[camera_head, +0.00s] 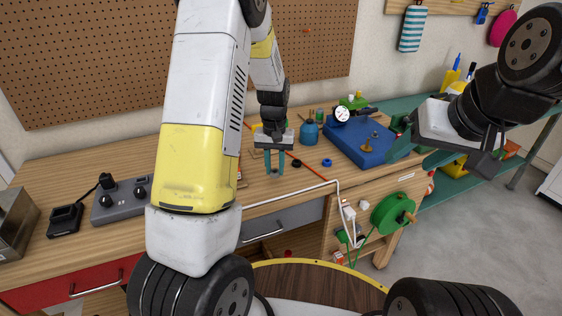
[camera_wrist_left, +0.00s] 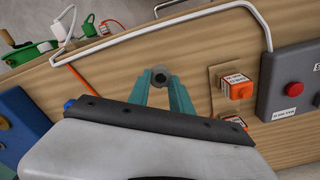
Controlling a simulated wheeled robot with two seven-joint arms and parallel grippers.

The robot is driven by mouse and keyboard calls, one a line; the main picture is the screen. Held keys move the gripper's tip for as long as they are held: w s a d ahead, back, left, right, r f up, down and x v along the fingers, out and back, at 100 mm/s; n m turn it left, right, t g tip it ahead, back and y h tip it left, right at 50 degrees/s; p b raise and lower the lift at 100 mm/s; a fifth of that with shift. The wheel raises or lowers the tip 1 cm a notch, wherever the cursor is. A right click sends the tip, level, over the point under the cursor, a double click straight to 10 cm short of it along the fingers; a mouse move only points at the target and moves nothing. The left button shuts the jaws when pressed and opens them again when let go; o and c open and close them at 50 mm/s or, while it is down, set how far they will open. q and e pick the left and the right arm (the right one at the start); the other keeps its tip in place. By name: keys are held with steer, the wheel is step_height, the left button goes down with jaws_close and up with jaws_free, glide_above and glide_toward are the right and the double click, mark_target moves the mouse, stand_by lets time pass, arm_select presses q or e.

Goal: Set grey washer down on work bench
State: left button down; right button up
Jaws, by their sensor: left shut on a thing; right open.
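My left gripper (camera_head: 275,173) points down over the wooden work bench (camera_head: 113,152), close to its front edge. In the left wrist view its teal fingertips (camera_wrist_left: 159,80) are shut on the grey washer (camera_wrist_left: 160,77), a small ring with a dark hole. In the head view the washer is a tiny dark spot between the tips. The fingertips look low over the bench top; I cannot tell whether the washer touches the wood. My right gripper (camera_head: 418,155) is open and empty, in the air at the right, past the blue box.
A blue box (camera_head: 362,140) with a gauge (camera_head: 342,115) and a blue bottle (camera_head: 309,130) stand right of the left gripper. A white tube (camera_head: 290,193) runs along the front edge.

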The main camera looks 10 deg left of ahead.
mark_target(273, 182)
arm_select(q)
steer(key=shift+w+a, duration=0.2)
steer(key=shift+w+a+f, duration=0.15)
steer(key=shift+f, duration=0.75)
steer(key=shift+w+a+f, duration=0.1)
steer(key=shift+a+f, duration=0.05)
steer(key=shift+f, duration=0.75)
steer(key=shift+f, duration=0.15)
steer(key=c, duration=1.2)
jaws_free()
steer(key=shift+o, duration=0.2)
